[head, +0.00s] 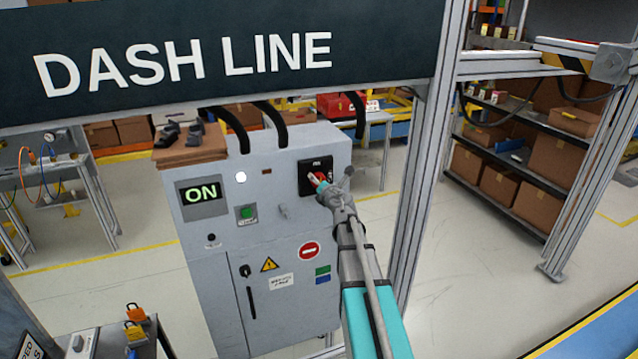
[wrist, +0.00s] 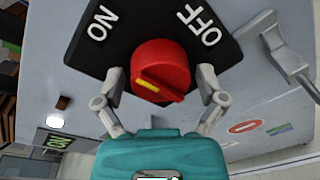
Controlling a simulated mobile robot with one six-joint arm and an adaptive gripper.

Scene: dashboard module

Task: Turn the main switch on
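The main switch is a red rotary knob (wrist: 165,62) with a yellow mark, on a black plate (wrist: 125,35) lettered ON and OFF in the wrist view. The yellow mark is on the knob's lower left side in that view; I cannot tell exactly which label it points to. The plate (head: 306,167) also shows on the cabinet's upper right in the head view, its knob partly hidden by my gripper. My gripper (wrist: 160,82) is open, with one finger on each side of the knob and small gaps visible. The cabinet's display (head: 202,194) reads ON in green.
A metal post (head: 425,150) stands right of my arm. The DASH LINE sign (head: 200,50) hangs above.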

